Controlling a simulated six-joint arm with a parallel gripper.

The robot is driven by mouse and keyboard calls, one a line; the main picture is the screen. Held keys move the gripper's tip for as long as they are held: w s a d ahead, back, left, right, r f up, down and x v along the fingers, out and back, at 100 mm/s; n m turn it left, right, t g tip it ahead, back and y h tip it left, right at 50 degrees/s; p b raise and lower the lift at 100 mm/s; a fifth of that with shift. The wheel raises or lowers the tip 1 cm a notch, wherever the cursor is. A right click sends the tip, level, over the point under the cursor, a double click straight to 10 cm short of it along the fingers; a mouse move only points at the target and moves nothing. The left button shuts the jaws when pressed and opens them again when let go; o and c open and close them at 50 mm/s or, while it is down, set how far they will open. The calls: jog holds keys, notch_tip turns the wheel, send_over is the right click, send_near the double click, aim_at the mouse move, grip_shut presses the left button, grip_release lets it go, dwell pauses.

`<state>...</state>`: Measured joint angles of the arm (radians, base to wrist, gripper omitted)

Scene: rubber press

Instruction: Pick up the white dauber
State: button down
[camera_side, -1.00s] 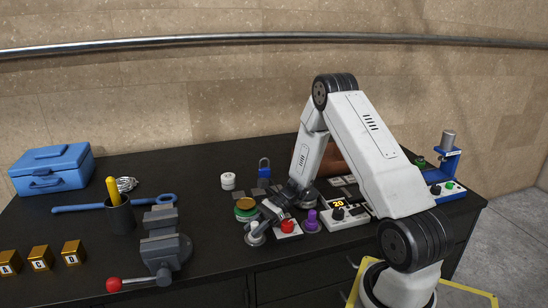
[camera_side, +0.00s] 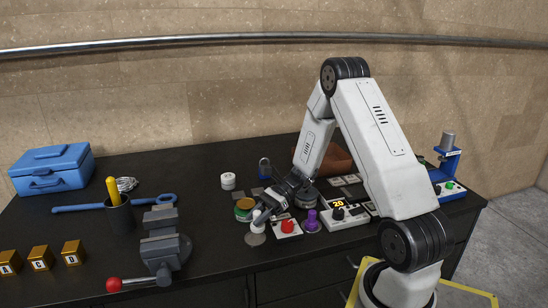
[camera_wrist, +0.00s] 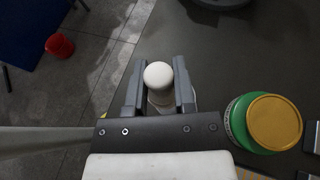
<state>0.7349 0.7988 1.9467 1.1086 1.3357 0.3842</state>
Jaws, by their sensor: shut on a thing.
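The white dauber (camera_wrist: 158,75) has a round white top and sits between the two fingers of my gripper (camera_wrist: 158,90) in the wrist view. My gripper is shut on it. In the side view my gripper (camera_side: 268,212) holds the dauber (camera_side: 257,221) above a grey round disc (camera_side: 255,239) on the bench. The dauber's lower part is partly hidden in the wrist view.
A green and gold round tin (camera_wrist: 272,122) stands close beside my gripper. A red-button box (camera_side: 287,229), a purple stamp (camera_side: 312,222) and a display box (camera_side: 343,217) stand to the right. A vise (camera_side: 163,245) is at left. Bare bench lies between vise and tin.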

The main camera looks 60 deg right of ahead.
jog(key=s+a+r, duration=0.3)
jog(key=s+r, duration=0.5)
jog(key=s, duration=0.4)
jog(key=shift+s+r, duration=0.3)
jog(key=shift+r, duration=0.05)
jog(key=shift+a+f+g, duration=0.1)
jog(key=shift+g, duration=0.2)
dwell(0.6)
